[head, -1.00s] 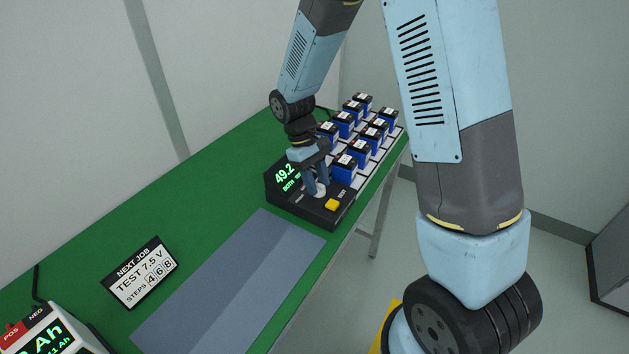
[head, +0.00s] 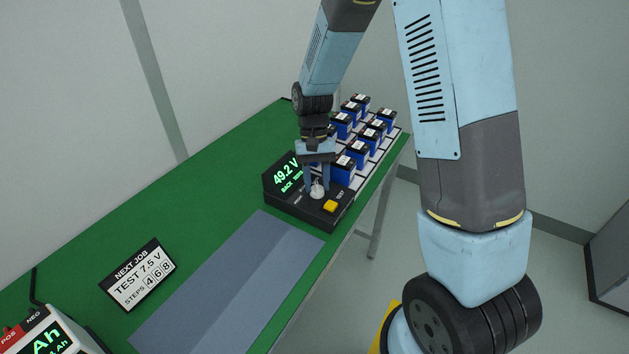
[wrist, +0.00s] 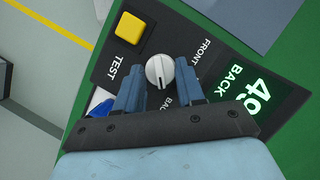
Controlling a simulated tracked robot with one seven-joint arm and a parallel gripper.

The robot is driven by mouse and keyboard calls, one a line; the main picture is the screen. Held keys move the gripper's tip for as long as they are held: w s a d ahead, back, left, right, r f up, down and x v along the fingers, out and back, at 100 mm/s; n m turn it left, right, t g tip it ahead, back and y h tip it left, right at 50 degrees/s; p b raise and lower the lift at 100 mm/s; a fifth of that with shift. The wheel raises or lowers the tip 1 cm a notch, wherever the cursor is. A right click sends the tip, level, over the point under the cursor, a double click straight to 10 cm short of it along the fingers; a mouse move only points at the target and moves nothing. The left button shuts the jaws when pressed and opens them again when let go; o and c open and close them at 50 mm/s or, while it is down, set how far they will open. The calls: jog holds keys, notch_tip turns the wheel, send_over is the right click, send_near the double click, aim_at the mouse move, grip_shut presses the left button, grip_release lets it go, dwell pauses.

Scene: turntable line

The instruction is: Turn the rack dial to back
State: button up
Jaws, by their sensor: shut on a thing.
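The rack dial (wrist: 160,70) is a round pale knob on the black control box (wrist: 140,15). My gripper (wrist: 160,74) is shut on the dial, one finger on each side; in the head view my gripper (head: 317,188) reaches down onto it from above. A dark line on the dial appears to point toward the partly hidden label starting "BA", below it in the wrist view. The "FRONT" label (wrist: 207,50) is to its upper right. The box's display (head: 286,175) shows 49.2 V with BACK beneath in green.
A yellow TEST button (head: 330,206) sits close to the dial. Several blue batteries (head: 357,152) stand in the rack just behind the box. A grey mat (head: 230,285) and a NEXT JOB sign (head: 138,274) lie on the green table (head: 210,190) in front.

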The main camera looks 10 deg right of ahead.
dwell(0.4)
jog(key=o, duration=1)
jog(key=v, duration=1.3)
jog(key=shift+w+r, duration=0.2)
jog(key=shift+r, duration=0.05)
jog(key=s+d+r+t, duration=0.5)
jog(key=s+d+r, duration=0.4)
jog(key=r, duration=0.3)
jog(key=s+d+r+t, duration=0.2)
jog(key=s+d, duration=0.1)
jog(key=s, duration=0.4)
jog(key=s+d+r+t, duration=0.2)
jog(key=s+d+t, duration=0.1)
jog(key=s, duration=0.4)
jog(key=shift+d+r, duration=0.15)
jog(key=shift+d, duration=0.25)
